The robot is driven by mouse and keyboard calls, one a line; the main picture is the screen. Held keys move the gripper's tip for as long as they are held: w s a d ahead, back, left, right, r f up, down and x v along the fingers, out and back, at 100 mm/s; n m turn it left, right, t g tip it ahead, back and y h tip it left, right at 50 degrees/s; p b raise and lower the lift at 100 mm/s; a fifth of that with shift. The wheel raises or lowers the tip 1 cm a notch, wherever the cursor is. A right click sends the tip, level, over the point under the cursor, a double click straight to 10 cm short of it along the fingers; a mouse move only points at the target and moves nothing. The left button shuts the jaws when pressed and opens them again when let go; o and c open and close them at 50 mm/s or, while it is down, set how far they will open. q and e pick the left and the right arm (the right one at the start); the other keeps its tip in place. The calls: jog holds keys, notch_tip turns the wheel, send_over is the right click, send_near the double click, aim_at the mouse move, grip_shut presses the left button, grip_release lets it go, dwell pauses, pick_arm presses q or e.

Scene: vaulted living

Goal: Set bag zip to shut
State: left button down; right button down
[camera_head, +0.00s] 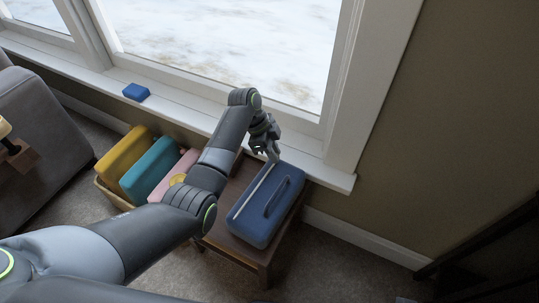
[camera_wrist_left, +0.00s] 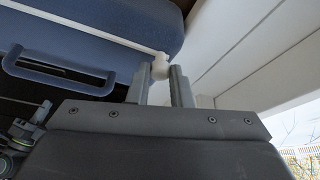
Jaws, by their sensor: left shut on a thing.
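The blue bag (camera_head: 268,212) lies on a small brown side table below the window. A pale zip line (camera_head: 250,192) runs along its top, beside a dark blue handle (camera_head: 284,192). My left gripper (camera_head: 272,155) is at the bag's far end, by the window sill. In the left wrist view, the gripper (camera_wrist_left: 162,85) is shut on a white zip pull (camera_wrist_left: 160,66) at the end of the zip line (camera_wrist_left: 85,25). The fingers partly hide the pull. The bag's handle (camera_wrist_left: 58,72) shows to the left there.
The side table (camera_head: 222,244) stands close to the wall and the white window sill (camera_head: 330,176). Left of it, a bin (camera_head: 104,185) holds yellow, teal and pink items. A small blue block (camera_head: 136,92) lies on the sill. A grey sofa (camera_head: 38,140) is at left.

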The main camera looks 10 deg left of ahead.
pick_arm(q)
jog(key=shift+w+r, duration=0.1)
jog(key=shift+w, duration=0.1)
jog(key=c, duration=1.3)
grip_release()
jog(key=shift+a+r, duration=0.1)
jog(key=shift+r, duration=0.05)
jog(key=p+v, duration=0.4)
jog(key=v, duration=1.3)
jog(key=shift+s, duration=0.2)
pick_arm(e)
jog(key=f, duration=0.1)
jog(key=s+d+f+g, duration=0.1)
jog(key=f, duration=0.1)
jog(key=s+f+g, duration=0.1)
jog(key=shift+s+d+f+h, duration=0.1)
jog(key=shift+d+f+h, duration=0.1)
jog(key=shift+f+h, duration=0.2)
